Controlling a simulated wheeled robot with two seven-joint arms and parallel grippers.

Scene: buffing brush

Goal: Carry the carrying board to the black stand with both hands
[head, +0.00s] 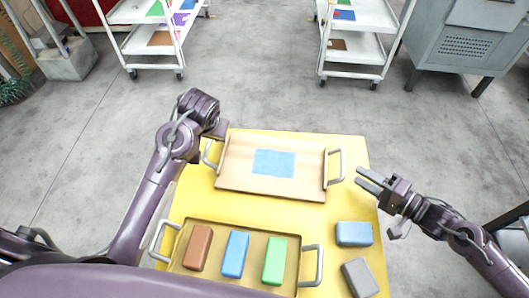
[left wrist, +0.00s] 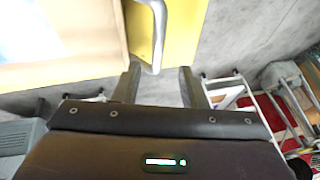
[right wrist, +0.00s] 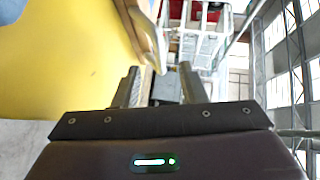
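The carrying board (head: 240,180) is a light wooden board with a grey handle at each end, flat on the yellow table with a blue cloth (head: 273,163) on it. My left gripper (left wrist: 158,80) is open at the left handle (left wrist: 157,30), whose bar reaches between the fingertips; in the head view its fingers are mostly hidden by the wrist. My right gripper (head: 363,179) is open and empty, just right of the right handle (head: 336,166). In the right wrist view that handle (right wrist: 153,40) lies ahead of the fingers. I cannot clearly identify a black stand.
A tray (head: 210,224) with brown, blue and green blocks is at the table's near side. A blue block (head: 354,234) and a grey block (head: 360,278) lie right of it. White carts (head: 150,45) and a grey cabinet (head: 465,45) stand beyond open floor.

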